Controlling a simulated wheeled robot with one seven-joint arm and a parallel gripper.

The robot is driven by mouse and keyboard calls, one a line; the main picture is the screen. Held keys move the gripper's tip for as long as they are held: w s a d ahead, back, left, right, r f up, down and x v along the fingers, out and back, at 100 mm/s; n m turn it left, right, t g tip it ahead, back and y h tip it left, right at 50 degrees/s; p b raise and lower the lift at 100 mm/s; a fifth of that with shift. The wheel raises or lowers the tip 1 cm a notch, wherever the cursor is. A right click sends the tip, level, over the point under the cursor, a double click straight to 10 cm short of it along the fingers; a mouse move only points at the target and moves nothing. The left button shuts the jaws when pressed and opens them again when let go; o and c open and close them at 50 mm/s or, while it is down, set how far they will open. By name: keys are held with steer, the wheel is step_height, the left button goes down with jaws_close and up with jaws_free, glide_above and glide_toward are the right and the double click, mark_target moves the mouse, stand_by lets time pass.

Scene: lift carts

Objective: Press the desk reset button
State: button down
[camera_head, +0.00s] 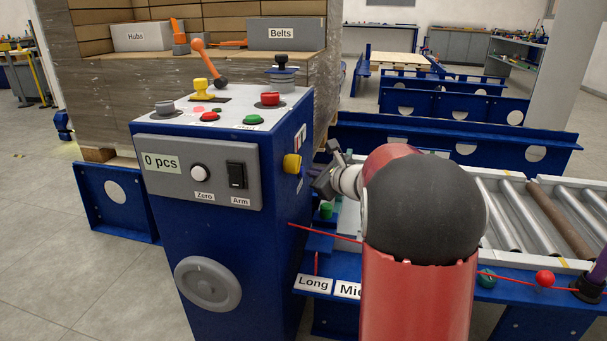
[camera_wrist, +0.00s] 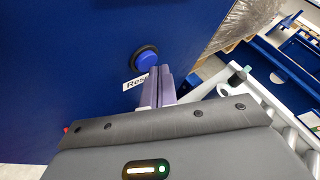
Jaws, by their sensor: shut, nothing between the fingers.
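The reset button (camera_wrist: 145,58) is a round blue button in a black ring on the blue side of the desk (camera_wrist: 80,75) in the wrist view. A white label (camera_wrist: 134,83) reading "Res" sits just below it, partly hidden by my fingers. My gripper (camera_wrist: 160,72) is shut and empty, its fingertips at the lower right edge of the button in the picture. I cannot tell whether they touch it. In the head view, my gripper (camera_head: 322,183) is beside the right side of the blue desk (camera_head: 240,270); I cannot make out the blue button there.
A yellow knob (camera_head: 292,163) sticks out of the desk's right side, close to my gripper. The desk top carries a red button (camera_head: 270,98), a green button (camera_head: 254,119) and an orange-knobbed lever (camera_head: 208,62). A roller conveyor (camera_head: 520,215) lies to the right.

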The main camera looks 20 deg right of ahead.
steer(key=shift+w+a, duration=0.2)
steer(key=shift+a, duration=0.15)
stand_by(0.7)
steer(key=shift+s+d, duration=0.1)
steer(key=shift+d, duration=0.05)
stand_by(0.3)
steer(key=shift+s+d+b, duration=0.3)
steer(key=shift+s+d, duration=0.05)
steer(key=shift+d, duration=0.2)
steer(key=shift+s+d, duration=0.7)
steer(key=shift+d, duration=0.35)
steer(key=shift+s+d, duration=0.7)
steer(key=shift+d, duration=0.3)
